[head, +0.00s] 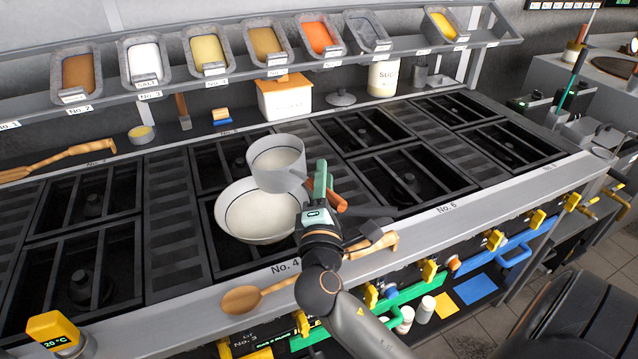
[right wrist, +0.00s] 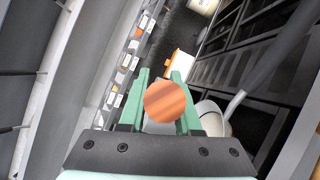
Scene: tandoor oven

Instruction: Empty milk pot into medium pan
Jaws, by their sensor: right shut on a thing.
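The milk pot (head: 277,163) is a small whitish pot, pale inside, in the head view. It looks close to upright, and its contents cannot be told. It overlaps the far right part of the wide white medium pan (head: 238,215), which sits on the No. 4 burner. The gap between pot and pan cannot be judged. My right gripper (head: 319,190) is shut on the pot's wooden handle. In the right wrist view the round handle end (right wrist: 170,101) sits between the green fingers and hides most of the pot. My left gripper is not in view.
A wooden spoon (head: 240,299) lies along the stove's front edge, partly behind my right arm. Burner grates to the right (head: 400,175) and left (head: 90,205) are clear. A rack of spice trays (head: 265,42) runs along the back, with a white box (head: 285,98) below.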

